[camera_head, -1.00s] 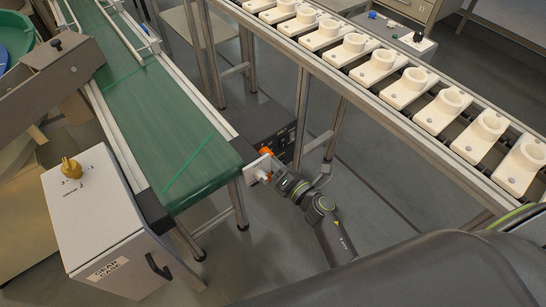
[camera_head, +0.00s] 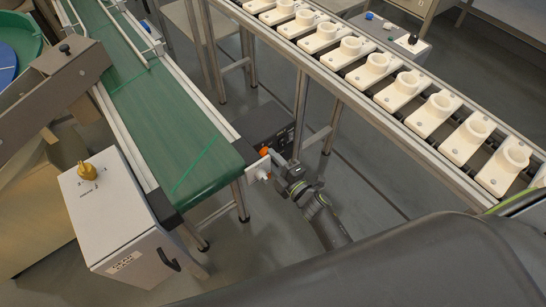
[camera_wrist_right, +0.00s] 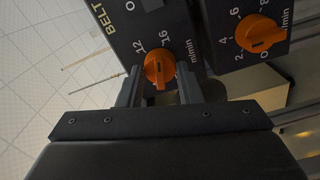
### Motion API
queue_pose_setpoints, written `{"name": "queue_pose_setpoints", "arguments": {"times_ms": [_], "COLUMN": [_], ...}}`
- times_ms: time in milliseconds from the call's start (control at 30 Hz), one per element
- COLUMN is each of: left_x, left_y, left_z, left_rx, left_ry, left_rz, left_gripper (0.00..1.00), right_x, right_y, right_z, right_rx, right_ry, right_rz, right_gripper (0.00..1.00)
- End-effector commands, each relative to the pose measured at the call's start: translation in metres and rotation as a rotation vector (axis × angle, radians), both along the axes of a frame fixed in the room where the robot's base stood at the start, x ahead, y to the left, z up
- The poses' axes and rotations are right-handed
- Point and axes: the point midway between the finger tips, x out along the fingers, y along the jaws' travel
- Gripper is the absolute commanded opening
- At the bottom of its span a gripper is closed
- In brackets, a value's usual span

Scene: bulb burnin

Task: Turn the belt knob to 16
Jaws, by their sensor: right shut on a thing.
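The orange belt knob (camera_wrist_right: 158,68) is on a dark panel marked BELT in the right wrist view, with 12 and 16 printed beside it. My right gripper (camera_wrist_right: 159,92) is shut on this knob, one finger on each side. The knob's pointer is too small and dark to read surely. In the head view my right gripper (camera_head: 275,163) is beside the end of the green belt, by a small orange spot (camera_head: 264,151). My left gripper is not in view.
A second orange knob (camera_wrist_right: 261,33) sits close by on a neighbouring panel. The green belt (camera_head: 170,125) runs on the left. A grey cabinet (camera_head: 110,220) with a brass knob (camera_head: 87,170) stands in front. A rail with white holders (camera_head: 437,112) crosses at right.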

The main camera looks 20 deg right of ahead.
Motion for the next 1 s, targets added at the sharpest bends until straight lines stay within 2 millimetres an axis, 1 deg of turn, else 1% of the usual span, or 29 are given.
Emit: {"name": "queue_pose_setpoints", "arguments": {"times_ms": [33,200,400,667,1000], "left_x": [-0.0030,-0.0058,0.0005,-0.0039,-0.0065], "left_y": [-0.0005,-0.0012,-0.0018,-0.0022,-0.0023], "left_z": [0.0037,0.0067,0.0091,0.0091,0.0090], "left_rx": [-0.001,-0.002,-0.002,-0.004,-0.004], "left_ry": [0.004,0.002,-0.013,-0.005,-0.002], "left_rz": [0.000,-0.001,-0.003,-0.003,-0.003], "left_gripper": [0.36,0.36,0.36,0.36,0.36], "right_x": [0.0002,0.0000,-0.0001,-0.0001,-0.0001], "right_y": [-0.0003,-0.0005,-0.0005,-0.0004,-0.0003], "right_z": [0.0024,0.0012,0.0005,-0.0004,-0.0006], "right_rx": [0.031,0.128,0.201,0.238,0.241], "right_ry": [0.012,0.049,0.074,0.086,0.088], "right_rz": [0.000,0.000,0.000,0.000,-0.001], "right_gripper": [0.09,0.09,0.09,0.09,0.09]}}
